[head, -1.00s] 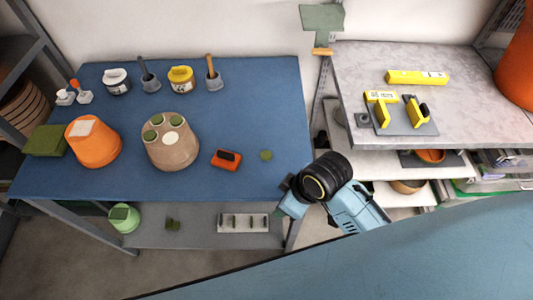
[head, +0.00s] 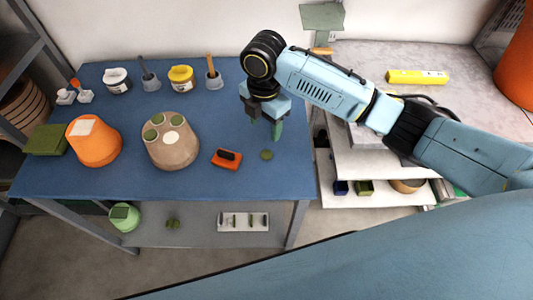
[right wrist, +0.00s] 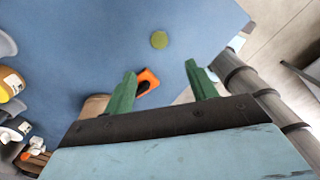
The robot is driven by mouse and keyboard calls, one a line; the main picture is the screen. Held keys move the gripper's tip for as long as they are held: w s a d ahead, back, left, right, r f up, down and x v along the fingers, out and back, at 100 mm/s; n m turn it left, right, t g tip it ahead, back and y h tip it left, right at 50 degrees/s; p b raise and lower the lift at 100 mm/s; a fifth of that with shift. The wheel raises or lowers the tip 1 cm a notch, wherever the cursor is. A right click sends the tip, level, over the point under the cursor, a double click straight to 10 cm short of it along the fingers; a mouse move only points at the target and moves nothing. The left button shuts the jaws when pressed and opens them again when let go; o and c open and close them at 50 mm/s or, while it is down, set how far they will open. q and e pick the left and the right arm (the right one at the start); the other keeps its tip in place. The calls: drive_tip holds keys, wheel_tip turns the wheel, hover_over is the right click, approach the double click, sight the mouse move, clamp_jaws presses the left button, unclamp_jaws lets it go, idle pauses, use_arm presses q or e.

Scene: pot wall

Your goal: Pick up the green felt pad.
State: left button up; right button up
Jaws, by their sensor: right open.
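The green felt pad (head: 266,154) is a small flat green disc lying on the blue tabletop (head: 220,185), near its right side. It also shows in the right wrist view (right wrist: 159,40), beyond and between the fingers. My right gripper (head: 265,132) is above the table close to the pad; in the right wrist view its two green fingers (right wrist: 164,82) stand apart with nothing between them. The pad is not touched by it. My left gripper is not in view.
An orange block with a dark top (head: 227,158) lies just left of the pad. A tan upturned pot (head: 170,152) with green pads and an orange pot (head: 94,145) stand further left. Paint cans and brush holders line the back. The tabletop's right front area is clear.

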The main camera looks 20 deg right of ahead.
hover_over(267, 154)
drive_tip(key=f, duration=0.6)
drive_tip(key=shift+s+a+f, duration=0.1)
drive_tip(key=shift+a+f, duration=0.15)
drive_tip(key=shift+a, duration=0.05)
drive_tip(key=shift+d+f+b, duration=0.15)
drive_tip(key=shift+f+b, duration=0.05)
drive_tip(key=shift+f, duration=1.1)
drive_tip(key=shift+d+f+b, duration=0.1)
drive_tip(key=shift+f+b, duration=0.05)
drive_tip(key=shift+f, duration=1.15)
drive_tip(key=shift+f, duration=0.1)
drive_tip(key=c, duration=0.8)
